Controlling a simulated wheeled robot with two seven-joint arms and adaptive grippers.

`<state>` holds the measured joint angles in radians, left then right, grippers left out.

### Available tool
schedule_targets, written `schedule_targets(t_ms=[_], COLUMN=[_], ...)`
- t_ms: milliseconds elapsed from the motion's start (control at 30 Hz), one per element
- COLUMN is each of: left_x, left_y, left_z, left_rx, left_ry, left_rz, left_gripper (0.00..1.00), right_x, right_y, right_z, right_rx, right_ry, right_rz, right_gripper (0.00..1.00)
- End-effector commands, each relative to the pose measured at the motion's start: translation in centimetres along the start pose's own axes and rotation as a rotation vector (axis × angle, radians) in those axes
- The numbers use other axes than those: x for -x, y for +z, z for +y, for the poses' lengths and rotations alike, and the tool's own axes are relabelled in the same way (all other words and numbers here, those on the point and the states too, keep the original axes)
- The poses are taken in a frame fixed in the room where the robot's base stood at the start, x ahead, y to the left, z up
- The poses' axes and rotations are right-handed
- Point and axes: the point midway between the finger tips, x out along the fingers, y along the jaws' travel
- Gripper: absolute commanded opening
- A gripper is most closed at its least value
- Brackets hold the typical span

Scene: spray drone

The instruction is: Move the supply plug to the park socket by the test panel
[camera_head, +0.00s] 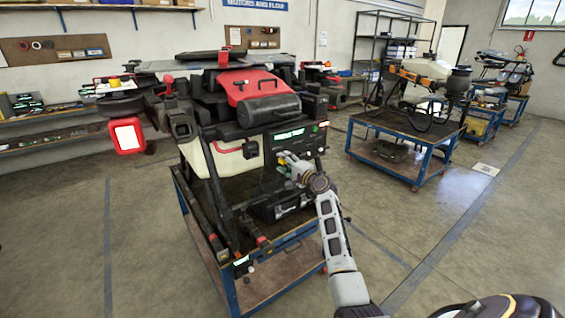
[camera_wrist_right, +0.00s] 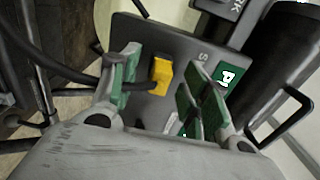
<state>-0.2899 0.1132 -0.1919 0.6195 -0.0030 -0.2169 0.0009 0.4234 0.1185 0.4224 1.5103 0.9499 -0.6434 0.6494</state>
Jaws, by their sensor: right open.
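In the right wrist view, a yellow plug (camera_wrist_right: 161,74) sits on a dark grey panel (camera_wrist_right: 150,35), with a black cable running toward it from the left. My right gripper (camera_wrist_right: 163,60) is open, its green-padded fingers on either side of the plug with gaps visible. A part above carries letters ending in "RK" (camera_wrist_right: 236,6). In the head view my right gripper (camera_head: 287,163) is at the drone's front, just below a black panel with a green display (camera_head: 289,134). The plug is too small to make out there. My left gripper is not in view.
The large drone (camera_head: 245,85) stands on a blue-framed cart (camera_head: 228,290). In the wrist view, a black bracket (camera_wrist_right: 292,112) and a dark cylinder (camera_wrist_right: 280,50) lie right of the fingers. Another cart (camera_head: 408,172) stands behind right. The floor between is clear.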

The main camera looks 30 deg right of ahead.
Motion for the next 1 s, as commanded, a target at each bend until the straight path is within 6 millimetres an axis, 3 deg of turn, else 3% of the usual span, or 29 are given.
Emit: schedule_targets(t_ms=[200,567,1000], left_x=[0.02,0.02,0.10], left_y=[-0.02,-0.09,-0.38], left_z=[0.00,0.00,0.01], left_rx=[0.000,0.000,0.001], left_ry=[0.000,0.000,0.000], left_rz=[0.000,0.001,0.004], left_gripper=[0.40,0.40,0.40], right_x=[0.00,0.00,0.23], right_y=[0.00,0.00,-0.02], right_z=[0.00,0.01,-0.01], right_rx=[0.000,0.000,0.000], right_ry=[0.000,0.000,0.000], right_rz=[0.000,0.000,0.001], right_gripper=[0.46,0.00,0.00])
